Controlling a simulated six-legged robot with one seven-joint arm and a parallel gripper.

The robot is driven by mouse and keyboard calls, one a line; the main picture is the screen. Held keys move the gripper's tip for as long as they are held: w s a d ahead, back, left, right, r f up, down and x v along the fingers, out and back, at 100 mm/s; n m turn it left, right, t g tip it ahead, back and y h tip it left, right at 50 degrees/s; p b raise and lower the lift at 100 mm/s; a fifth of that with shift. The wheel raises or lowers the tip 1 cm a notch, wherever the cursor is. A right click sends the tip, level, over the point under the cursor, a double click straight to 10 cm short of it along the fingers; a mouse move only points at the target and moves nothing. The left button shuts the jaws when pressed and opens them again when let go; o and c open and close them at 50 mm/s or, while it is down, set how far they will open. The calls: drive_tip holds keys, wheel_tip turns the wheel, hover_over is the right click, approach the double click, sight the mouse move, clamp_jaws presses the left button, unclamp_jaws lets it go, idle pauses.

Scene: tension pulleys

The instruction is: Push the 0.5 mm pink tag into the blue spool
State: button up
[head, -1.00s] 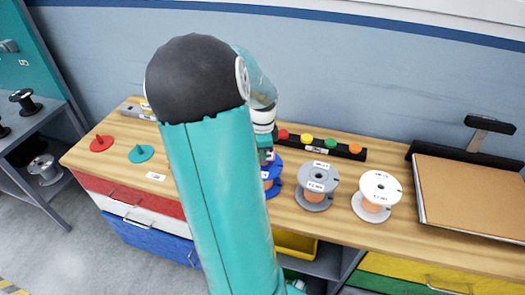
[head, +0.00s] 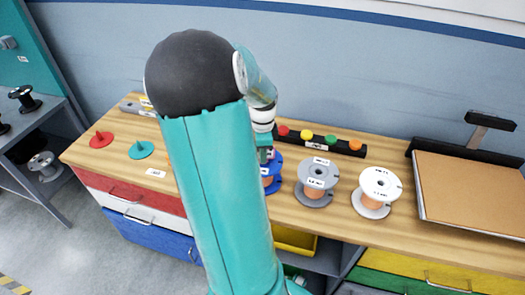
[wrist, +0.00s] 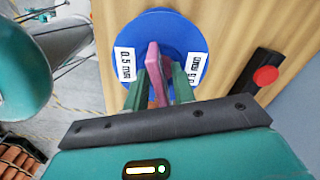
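The blue spool (head: 275,187) stands on the wooden bench, partly hidden behind my arm in the head view. In the wrist view the top of the blue spool (wrist: 178,28) carries two white labels; the left one reads 0.5 mm. The pink tag (wrist: 155,68) is upright between the green fingers of my gripper (wrist: 160,80), which are shut on it. The tag is over the spool's top face, near its middle. Its lower end is hidden, so I cannot tell whether it touches or enters the spool. My gripper (head: 266,156) also shows at the spool in the head view.
A grey spool (head: 317,181) and a white spool (head: 377,187) stand to the right. Behind is a black strip (head: 345,148) with coloured knobs. A red pegged disc (head: 101,139) and a teal one (head: 141,150) lie left. A brown board (head: 470,195) is far right.

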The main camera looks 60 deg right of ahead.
drive_tip(key=shift+o, duration=0.4)
drive_tip(key=shift+r, duration=0.1)
wheel_tip(320, 180, up, 14)
idle(0.3)
drive_tip(key=shift+f, duration=0.2)
drive_tip(key=w+a+r+n+t, duration=0.1)
drive_tip(key=w+a+r+n, duration=0.1)
drive_tip(key=w+a+n, duration=0.6)
drive_tip(key=w+a+r+n+t, duration=0.15)
drive_tip(key=a+n, duration=0.35)
drive_tip(key=a, duration=0.7)
drive_tip(key=s+a+n+t, duration=0.2)
drive_tip(key=a+n+t, duration=0.1)
drive_tip(key=a+n, duration=1.3)
drive_tip(key=a, duration=0.6)
drive_tip(key=shift+s+a+r+n, duration=0.25)
drive_tip(key=shift+r+n, duration=0.1)
drive_tip(key=shift+n, duration=0.05)
